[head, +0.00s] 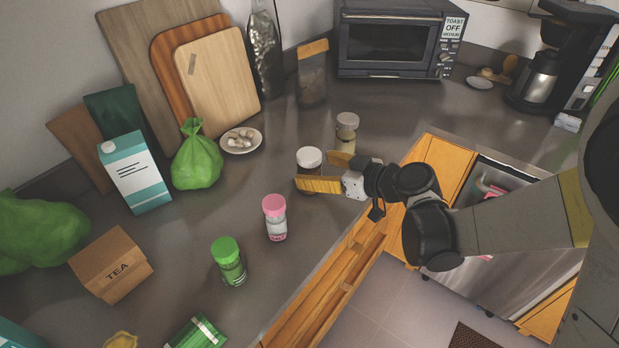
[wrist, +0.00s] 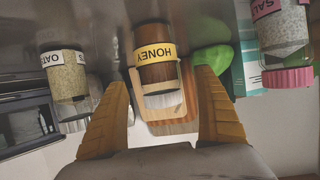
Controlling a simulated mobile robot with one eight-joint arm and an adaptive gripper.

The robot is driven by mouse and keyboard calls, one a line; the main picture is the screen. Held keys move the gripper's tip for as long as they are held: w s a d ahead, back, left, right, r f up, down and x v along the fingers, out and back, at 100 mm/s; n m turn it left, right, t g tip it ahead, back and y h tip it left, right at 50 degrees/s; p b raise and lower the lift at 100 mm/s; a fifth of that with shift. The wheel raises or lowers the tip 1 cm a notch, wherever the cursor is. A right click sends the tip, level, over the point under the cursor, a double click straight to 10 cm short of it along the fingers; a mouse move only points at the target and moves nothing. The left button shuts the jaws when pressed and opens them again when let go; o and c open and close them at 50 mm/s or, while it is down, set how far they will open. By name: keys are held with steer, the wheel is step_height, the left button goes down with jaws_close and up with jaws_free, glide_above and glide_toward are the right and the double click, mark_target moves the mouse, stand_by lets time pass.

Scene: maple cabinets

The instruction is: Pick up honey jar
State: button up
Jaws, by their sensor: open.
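The honey jar (wrist: 155,58) is brown with a yellow HONEY label and a white lid. It appears upside down in the wrist view, ahead of my gripper (wrist: 163,85) and in line with the gap between the two yellow fingers. In the head view the jar's white lid (head: 309,157) shows on the counter. My gripper (head: 322,171) reaches in from the right there, with its near finger in front of the jar's lower part. The gripper is open and holds nothing. I cannot tell how far the fingertips reach around the jar.
An oats jar (head: 346,130) stands behind the gripper. A pink-lidded salt jar (head: 275,217) and a green-lidded jar (head: 229,261) stand toward the front. A green bag (head: 196,160), a carton (head: 135,172) and a tea box (head: 111,264) are left. Counter between them is clear.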

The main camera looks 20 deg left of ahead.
steer(key=x, duration=0.3)
steer(key=shift+f+b, duration=0.2)
steer(key=shift+b, duration=0.2)
steer(key=shift+d, duration=0.1)
steer(key=shift+c, duration=0.7)
steer(key=shift+r, duration=0.1)
steer(key=c, duration=1.4)
